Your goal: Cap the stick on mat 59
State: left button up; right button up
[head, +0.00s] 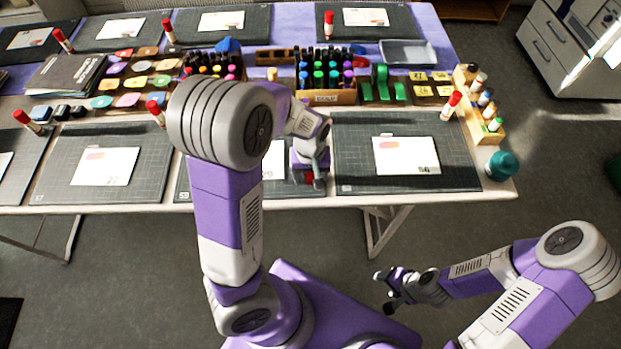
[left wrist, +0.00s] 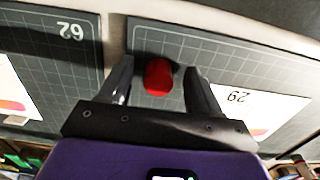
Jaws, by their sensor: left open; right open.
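A red cap-like piece (head: 309,178) is at the front right of the middle mat (head: 330,190), whose card (head: 274,160) is partly hidden by my left arm. In the left wrist view the red piece (left wrist: 158,76) stands between the spread fingers of my left gripper (left wrist: 160,92), apart from both. My left gripper (head: 316,176) is open, low over that mat. No uncapped stick is clearly visible; my arm covers part of the mat. My right gripper (head: 383,291) is open and empty, over the floor in front of the table.
Red-topped sticks stand by other mats, such as one (head: 451,105) at right and one (head: 156,113) at left. A marker rack (head: 326,97), a wooden bottle rack (head: 485,118) and a teal jar (head: 502,165) stand around. The right mat (head: 455,165) is mostly clear.

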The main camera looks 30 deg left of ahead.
aim_at(311, 176)
jog(key=shift+r, duration=0.1)
pick_arm(q)
jog(key=c, duration=1.1)
jog(key=shift+r, duration=0.15)
notch_tip(311, 176, up, 10)
jog(key=p, duration=0.5)
pick_arm(e)
notch_tip(311, 176, up, 5)
jog(key=shift+f, duration=0.1)
jog(key=shift+c, duration=0.2)
